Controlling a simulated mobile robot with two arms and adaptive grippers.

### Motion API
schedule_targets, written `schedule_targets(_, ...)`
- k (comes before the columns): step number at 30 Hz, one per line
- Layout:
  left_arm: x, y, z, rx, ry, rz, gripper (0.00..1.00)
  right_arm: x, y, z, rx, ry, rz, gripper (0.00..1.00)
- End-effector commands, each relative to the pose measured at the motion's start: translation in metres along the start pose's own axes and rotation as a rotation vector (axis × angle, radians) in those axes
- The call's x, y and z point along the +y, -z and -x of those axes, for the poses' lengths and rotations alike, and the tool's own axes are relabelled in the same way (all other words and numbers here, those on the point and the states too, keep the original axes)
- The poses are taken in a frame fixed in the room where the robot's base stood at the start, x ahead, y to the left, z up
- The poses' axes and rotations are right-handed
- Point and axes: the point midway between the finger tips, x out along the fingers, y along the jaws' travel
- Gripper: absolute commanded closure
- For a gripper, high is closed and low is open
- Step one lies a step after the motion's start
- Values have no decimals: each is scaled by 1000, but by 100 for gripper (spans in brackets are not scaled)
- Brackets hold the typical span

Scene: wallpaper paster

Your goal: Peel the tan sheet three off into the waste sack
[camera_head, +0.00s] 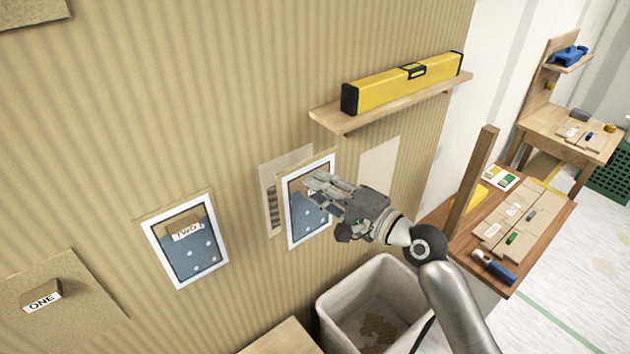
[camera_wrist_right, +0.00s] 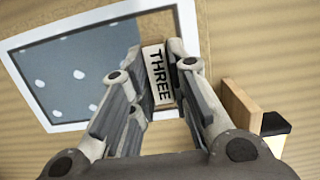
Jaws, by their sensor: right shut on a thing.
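The tab marked THREE (camera_wrist_right: 158,78) is between the fingers of my right gripper (camera_head: 318,184), which is shut on it at the wall. In the wrist view the fingers (camera_wrist_right: 154,62) press on both sides of the tab. Behind them is a white-bordered panel (camera_head: 296,212) with a speckled blue-grey face and a tan area (camera_wrist_right: 188,24) beside the tab. In the head view the gripper hides the tab and much of the panel. The pale waste sack (camera_head: 336,302), open at the top, stands below with brown scraps inside. My left gripper is not in view.
A shelf (camera_head: 330,118) with a yellow spirit level (camera_head: 405,84) juts out above the gripper. Panel TWO (camera_head: 190,255) and tan sheet ONE (camera_head: 75,315) are on the wall to the left. A wooden table (camera_head: 550,225) stands right of the sack.

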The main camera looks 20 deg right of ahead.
Motion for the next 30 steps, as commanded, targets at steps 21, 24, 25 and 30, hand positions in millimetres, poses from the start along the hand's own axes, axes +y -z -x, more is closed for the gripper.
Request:
schedule_targets(21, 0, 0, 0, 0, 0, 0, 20, -1, -8, 42, 0, 1, 1, 100)
schedule_targets(24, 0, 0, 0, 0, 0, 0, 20, -1, -8, 42, 0, 1, 1, 100)
schedule_targets(25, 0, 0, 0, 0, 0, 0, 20, 0, -8, 42, 0, 1, 1, 100)
schedule_targets(30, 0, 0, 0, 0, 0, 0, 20, 0, -8, 42, 0, 1, 0, 100)
